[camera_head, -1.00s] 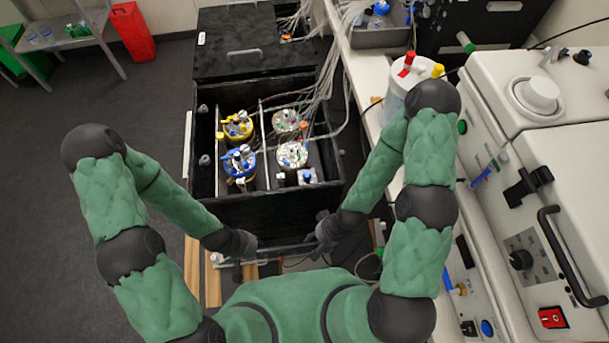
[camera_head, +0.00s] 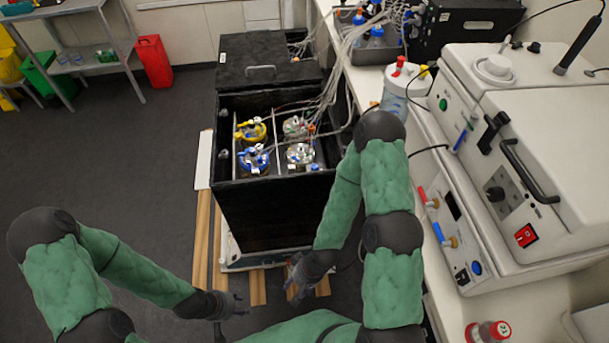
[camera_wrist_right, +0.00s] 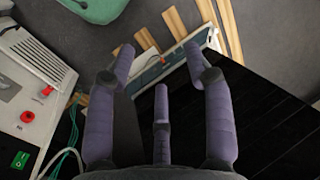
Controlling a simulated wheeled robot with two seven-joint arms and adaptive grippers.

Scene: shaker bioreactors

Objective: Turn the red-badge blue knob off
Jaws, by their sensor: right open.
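My left gripper (camera_head: 232,304) is farther left, over the floor, holding nothing visible.
The black box (camera_head: 270,215) with several bottles stands ahead of my grippers. A larger white machine (camera_head: 545,190) with a black handle rises behind the panel. A red-capped jar (camera_head: 487,331) sits at the bench's lower right. Open floor (camera_head: 120,165) lies left.

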